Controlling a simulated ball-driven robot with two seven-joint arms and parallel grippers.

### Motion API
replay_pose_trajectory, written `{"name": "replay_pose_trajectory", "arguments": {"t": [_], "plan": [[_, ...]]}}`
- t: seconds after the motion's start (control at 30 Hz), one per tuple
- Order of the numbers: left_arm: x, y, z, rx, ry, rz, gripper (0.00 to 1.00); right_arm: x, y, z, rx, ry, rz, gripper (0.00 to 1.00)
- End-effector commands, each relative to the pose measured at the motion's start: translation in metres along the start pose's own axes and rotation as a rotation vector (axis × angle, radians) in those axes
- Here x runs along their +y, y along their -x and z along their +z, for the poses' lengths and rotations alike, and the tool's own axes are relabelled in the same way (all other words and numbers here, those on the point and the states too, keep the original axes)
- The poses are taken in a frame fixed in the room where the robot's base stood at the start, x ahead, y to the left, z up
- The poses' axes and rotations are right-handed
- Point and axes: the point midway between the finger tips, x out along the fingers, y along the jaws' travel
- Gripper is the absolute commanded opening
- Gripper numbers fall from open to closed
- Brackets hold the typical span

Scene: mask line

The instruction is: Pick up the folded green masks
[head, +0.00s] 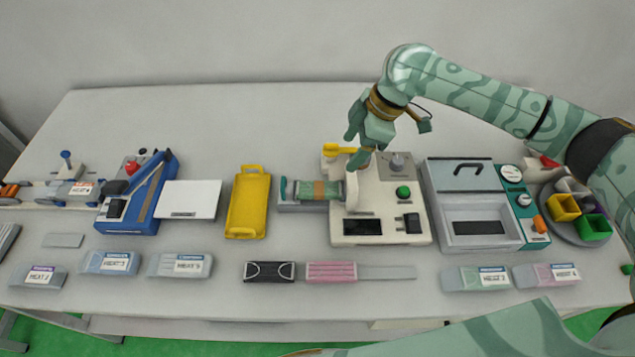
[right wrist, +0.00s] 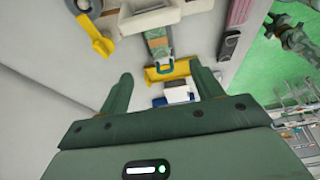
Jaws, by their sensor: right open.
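The folded green masks (head: 318,190) lie flat as a stack with a tan band across the middle, on a grey chute (head: 288,207) at the left side of a white machine (head: 380,222). They also show in the right wrist view (right wrist: 158,42), beyond the fingertips. My right gripper (head: 355,150) is above the machine's back left part, up and to the right of the masks, and touches nothing that I can see. Its two fingers stand apart and empty in the right wrist view (right wrist: 164,82). My left gripper is out of view.
A yellow tray (head: 248,205) stands just left of the chute. A black mask (head: 270,271) and a pink mask stack (head: 331,272) lie in front. A sealing machine (head: 480,205) stands right, a blue-framed press (head: 140,195) left. Labelled packets line the front edge.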

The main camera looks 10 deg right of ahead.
Motion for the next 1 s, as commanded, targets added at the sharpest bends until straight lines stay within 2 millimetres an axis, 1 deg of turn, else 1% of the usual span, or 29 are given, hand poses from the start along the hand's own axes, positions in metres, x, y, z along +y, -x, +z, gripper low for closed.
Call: {"name": "replay_pose_trajectory", "arguments": {"t": [0.03,0.1,0.2,0.33,0.4,0.57,0.67,0.73,0.83,0.9,1.0], "plan": [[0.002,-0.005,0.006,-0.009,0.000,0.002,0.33,-0.001,-0.013,0.001,0.000,-0.002,-0.006,0.65],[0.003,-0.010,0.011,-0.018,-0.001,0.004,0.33,-0.001,-0.032,0.001,0.001,0.000,-0.007,0.65],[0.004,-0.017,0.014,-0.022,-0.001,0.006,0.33,-0.001,-0.059,0.001,0.000,-0.001,-0.006,0.65],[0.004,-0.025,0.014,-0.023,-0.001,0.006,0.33,-0.001,-0.085,0.001,0.001,-0.001,-0.004,0.65],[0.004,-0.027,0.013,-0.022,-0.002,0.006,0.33,-0.001,-0.095,0.000,0.002,0.000,-0.004,0.65],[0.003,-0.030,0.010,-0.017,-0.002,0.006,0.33,0.000,-0.105,-0.001,0.002,0.001,-0.001,0.65],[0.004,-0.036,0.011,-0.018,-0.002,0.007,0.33,0.002,-0.120,0.000,0.002,0.000,-0.003,0.65],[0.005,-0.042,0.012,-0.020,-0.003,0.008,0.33,0.004,-0.134,0.001,0.001,0.000,-0.003,0.65],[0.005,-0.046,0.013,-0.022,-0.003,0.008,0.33,0.005,-0.148,0.001,0.001,0.001,-0.003,0.65],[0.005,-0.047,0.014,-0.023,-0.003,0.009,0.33,0.005,-0.153,0.000,0.002,0.001,-0.003,0.65],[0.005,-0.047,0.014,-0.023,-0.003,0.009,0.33,0.005,-0.154,-0.001,0.002,0.001,-0.001,0.65]]}}
